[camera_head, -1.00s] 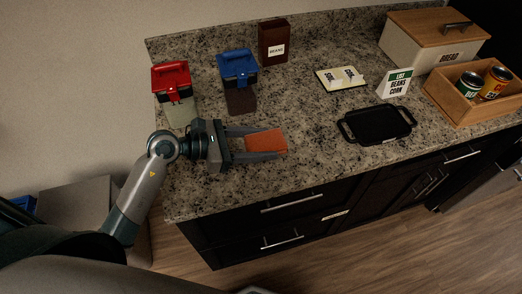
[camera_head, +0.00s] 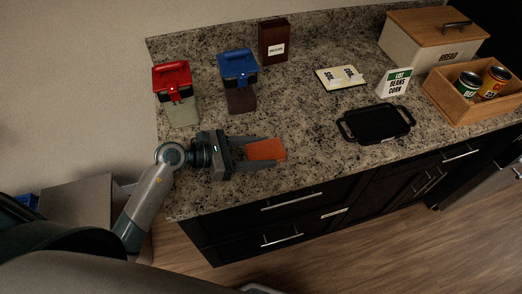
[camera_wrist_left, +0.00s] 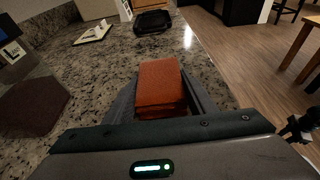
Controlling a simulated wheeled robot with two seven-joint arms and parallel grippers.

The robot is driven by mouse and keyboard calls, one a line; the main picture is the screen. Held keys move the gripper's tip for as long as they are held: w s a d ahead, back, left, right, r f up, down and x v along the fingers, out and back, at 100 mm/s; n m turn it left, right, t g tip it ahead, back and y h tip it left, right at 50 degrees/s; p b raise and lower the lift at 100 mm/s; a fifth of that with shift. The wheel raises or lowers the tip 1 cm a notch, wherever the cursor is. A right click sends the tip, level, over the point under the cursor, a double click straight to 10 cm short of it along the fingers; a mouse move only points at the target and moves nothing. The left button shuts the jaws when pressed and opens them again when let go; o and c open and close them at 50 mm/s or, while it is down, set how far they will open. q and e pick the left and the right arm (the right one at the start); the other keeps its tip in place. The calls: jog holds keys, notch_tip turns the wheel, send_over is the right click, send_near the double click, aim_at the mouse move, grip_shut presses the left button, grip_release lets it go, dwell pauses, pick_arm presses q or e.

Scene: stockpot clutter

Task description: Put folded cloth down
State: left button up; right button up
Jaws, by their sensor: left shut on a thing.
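The folded cloth (camera_head: 266,150) is an orange-red, layered rectangle over the front left part of the granite counter (camera_head: 300,135). My left gripper (camera_head: 262,152) is shut on the folded cloth, with a finger along each side. The left wrist view shows the cloth (camera_wrist_left: 160,88) between the fingers, lying flat and pointing away from the palm. It is low over the counter; I cannot tell whether its underside touches the stone. My right gripper is not in view.
Red-lidded (camera_head: 173,80) and blue-lidded (camera_head: 239,68) containers stand behind the gripper. A brown beans box (camera_head: 273,42), an open booklet (camera_head: 340,77), a list sign (camera_head: 395,82), a black tray (camera_head: 375,124), a bread box (camera_head: 420,50) and a wooden crate with cans (camera_head: 463,108) lie beyond.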

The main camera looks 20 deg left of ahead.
pick_arm(q)
jog(key=o, duration=1.1)
jog(key=shift+c, duration=0.2)
jog(key=shift+r, duration=0.15)
jog(key=shift+s+a, duration=0.3)
jog(key=shift+a, duration=0.15)
jog(key=b+v, duration=0.3)
jog(key=v, duration=0.6)
jog(key=shift+s+a+b, duration=0.15)
jog(key=shift+b, duration=0.15)
jog(key=shift+s+a+r, duration=0.4)
jog(key=shift+a+r, duration=0.1)
jog(key=shift+a, duration=0.05)
